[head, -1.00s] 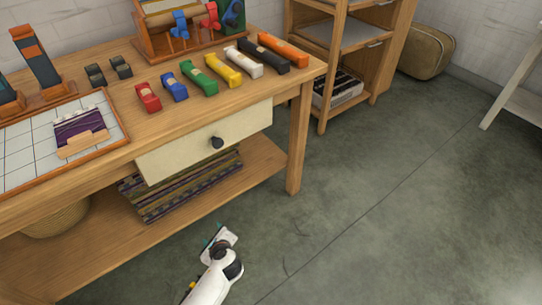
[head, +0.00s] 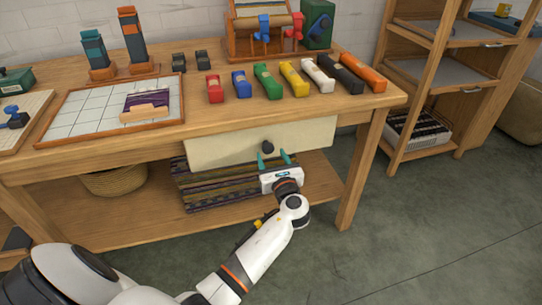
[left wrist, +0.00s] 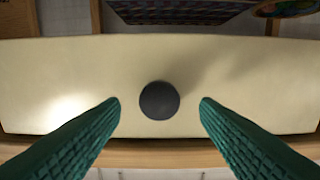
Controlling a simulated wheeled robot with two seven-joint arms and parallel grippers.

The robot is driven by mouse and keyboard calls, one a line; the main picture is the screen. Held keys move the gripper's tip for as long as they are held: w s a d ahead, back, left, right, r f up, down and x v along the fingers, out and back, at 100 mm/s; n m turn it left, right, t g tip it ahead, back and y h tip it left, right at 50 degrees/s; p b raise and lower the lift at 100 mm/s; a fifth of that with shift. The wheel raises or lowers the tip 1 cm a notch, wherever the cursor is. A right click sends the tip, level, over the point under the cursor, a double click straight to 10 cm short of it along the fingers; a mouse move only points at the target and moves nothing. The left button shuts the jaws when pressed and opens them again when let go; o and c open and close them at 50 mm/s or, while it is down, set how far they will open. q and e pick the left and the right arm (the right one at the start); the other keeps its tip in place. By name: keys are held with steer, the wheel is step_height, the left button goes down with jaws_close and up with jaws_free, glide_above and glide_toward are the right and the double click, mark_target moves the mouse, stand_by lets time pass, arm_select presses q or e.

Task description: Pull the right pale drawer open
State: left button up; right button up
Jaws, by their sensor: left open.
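The pale drawer (head: 225,149) sits under the right part of the wooden table's top, with a dark round knob (head: 267,147) on its front. It appears shut or nearly so. My left gripper (head: 274,160) is open in front of the drawer, its green fingers pointing at the knob. In the left wrist view the drawer front (left wrist: 60,75) fills the middle, and the knob (left wrist: 159,100) lies between the two open fingers (left wrist: 160,105) with a gap on each side. Neither finger touches it. My right gripper is not in view.
Colored wool skeins (head: 265,80) lie in a row on the table (head: 200,120) above the drawer. Folded striped cloths (head: 215,185) and a basket (head: 115,180) sit on the lower shelf. A table leg (head: 362,170) stands right of my arm. Floor at right is clear.

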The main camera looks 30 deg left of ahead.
arm_select(q)
steer(key=shift+x, duration=1.15)
jaws_close()
steer(key=shift+d, duration=0.1)
